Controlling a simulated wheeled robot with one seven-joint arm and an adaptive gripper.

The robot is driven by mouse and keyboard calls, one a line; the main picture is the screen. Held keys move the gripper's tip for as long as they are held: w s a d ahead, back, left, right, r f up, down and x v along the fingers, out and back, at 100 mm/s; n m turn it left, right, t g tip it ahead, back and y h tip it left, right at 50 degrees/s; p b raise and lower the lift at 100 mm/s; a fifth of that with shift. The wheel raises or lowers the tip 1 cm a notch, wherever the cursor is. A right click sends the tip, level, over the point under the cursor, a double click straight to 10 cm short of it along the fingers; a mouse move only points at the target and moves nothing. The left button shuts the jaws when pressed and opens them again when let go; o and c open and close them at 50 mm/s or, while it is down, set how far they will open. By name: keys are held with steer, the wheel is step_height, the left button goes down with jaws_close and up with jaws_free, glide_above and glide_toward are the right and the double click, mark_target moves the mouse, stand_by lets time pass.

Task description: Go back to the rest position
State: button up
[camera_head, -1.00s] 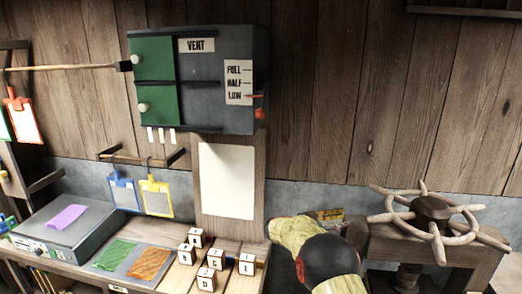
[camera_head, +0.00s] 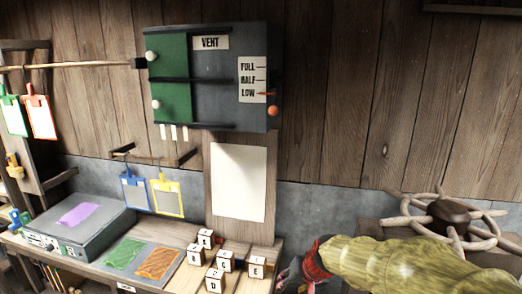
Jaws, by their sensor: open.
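My arm, with a mottled yellow-green sleeve, reaches in from the right edge low in the head view. My gripper (camera_head: 292,277), dark with red parts, is at the bottom of the picture, just right of the lettered blocks and partly cut off by the frame edge. It is open, and I see nothing held in it. The lettered blocks, such as block E (camera_head: 256,267) and block D (camera_head: 215,281), stand on the bench apart from the gripper.
A wooden spoked wheel (camera_head: 447,214) stands behind my arm at the right, partly hidden. The grey vent box (camera_head: 215,110) hangs on the wall with an orange knob at LOW. A grey box (camera_head: 60,222) and a pale panel (camera_head: 238,182) are at the left and middle.

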steer(key=s+d+r+h+b, duration=0.1)
steer(key=s+d, duration=0.4)
steer(key=s, duration=0.9)
steer(key=s+d+r+n+h+b, duration=0.1)
steer(key=s+d+r+b, duration=0.2)
steer(key=s, duration=1.1)
steer(key=shift+d+r+t+h+b, duration=0.3)
steer(key=shift+d+b, duration=0.5)
steer(key=shift+d, duration=0.2)
